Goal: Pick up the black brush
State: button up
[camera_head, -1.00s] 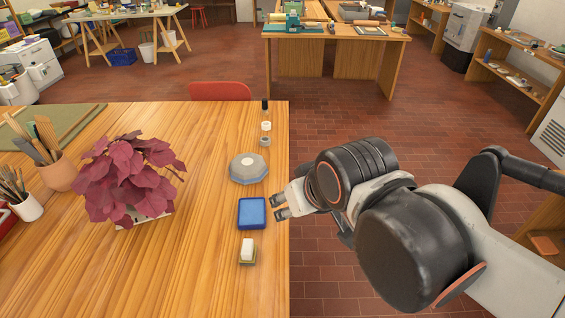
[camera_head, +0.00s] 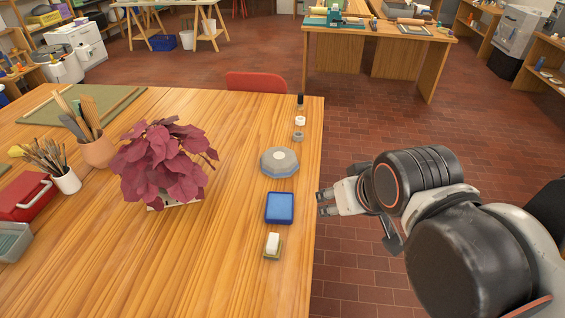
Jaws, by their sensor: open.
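A small upright black item (camera_head: 300,100) stands near the far right corner of the wooden table; it is too small to tell whether it is the black brush. Several brushes (camera_head: 45,158) stand in a white cup (camera_head: 67,181) at the left; I cannot make out a black one among them. My gripper (camera_head: 323,203) is open and empty at the table's right edge, its fingers pointing left toward the blue square tray (camera_head: 279,208). It is well nearer to me than the black item.
Along the right side of the wooden table (camera_head: 225,265) are white and grey small round pieces, a grey octagonal thing (camera_head: 279,162) and a white block on a sponge (camera_head: 272,245). A red-leaved plant (camera_head: 165,165) stands mid-table. A red chair (camera_head: 257,82) is behind.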

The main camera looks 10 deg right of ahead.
aim_at(299, 107)
jog(key=i+u, duration=0.1)
jog(key=u, duration=0.45)
jog(key=i+l+u, duration=0.35)
jog(key=l+u, duration=0.3)
jog(key=i+l, duration=0.15)
jog(key=l, duration=0.25)
jog(key=i+l+u, duration=0.1)
jog(key=l, duration=0.25)
jog(key=i+l, duration=0.2)
jog(key=l, duration=0.2)
jog(key=i+l+u, duration=0.1)
jog(key=l, duration=0.25)
jog(key=i+l, duration=0.15)
jog(key=l, duration=0.25)
jog(key=i+l, duration=0.15)
jog(key=l, duration=0.25)
jog(key=i+l+u, duration=0.1)
jog(key=l, duration=0.3)
jog(key=i+l, duration=0.1)
jog(key=l, duration=0.3)
jog(key=i+u, duration=0.05)
